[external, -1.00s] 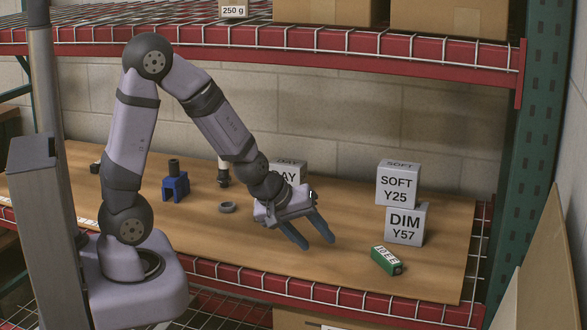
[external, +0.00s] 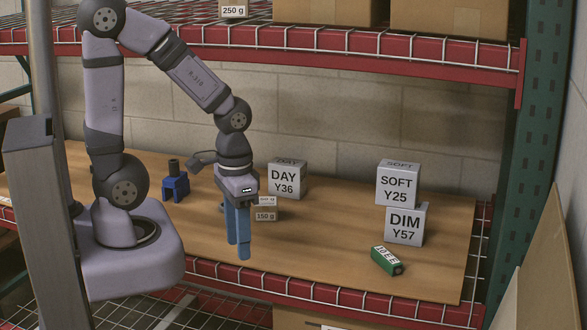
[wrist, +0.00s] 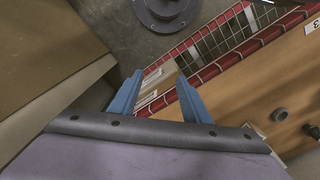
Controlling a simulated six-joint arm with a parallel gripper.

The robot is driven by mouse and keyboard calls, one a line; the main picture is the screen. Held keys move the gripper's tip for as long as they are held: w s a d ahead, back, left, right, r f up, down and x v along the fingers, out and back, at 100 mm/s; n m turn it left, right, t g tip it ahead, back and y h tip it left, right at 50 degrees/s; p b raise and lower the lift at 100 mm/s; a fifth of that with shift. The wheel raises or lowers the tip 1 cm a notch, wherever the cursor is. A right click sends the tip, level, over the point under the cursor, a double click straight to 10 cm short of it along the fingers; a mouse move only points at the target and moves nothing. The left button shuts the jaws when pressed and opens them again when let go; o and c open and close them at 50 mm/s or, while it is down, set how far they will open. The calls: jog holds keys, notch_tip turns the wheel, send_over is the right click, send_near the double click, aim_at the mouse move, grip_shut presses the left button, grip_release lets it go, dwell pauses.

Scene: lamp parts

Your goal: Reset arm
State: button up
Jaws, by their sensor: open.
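My gripper (external: 238,252) hangs in the external view with its blue fingers pointing down, over the front-middle part of the wooden board. Its fingers are apart and nothing is between them. In the wrist view the two blue fingers (wrist: 158,96) also stand apart and empty. A blue part (external: 175,186) with a dark top stands on the board to the left of my gripper. A green block with a white label (external: 387,261) lies on the board to the right.
A box marked DAY Y36 (external: 287,180) stands behind and right of my gripper. A box marked SOFT Y25 (external: 397,185) sits on one marked DIM Y57 (external: 405,225). The board's front middle is clear.

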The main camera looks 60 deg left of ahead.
notch_tip(320, 180, up, 8)
jog(key=p, duration=0.5)
jog(key=shift+p, duration=0.35)
jog(key=shift+f, duration=0.15)
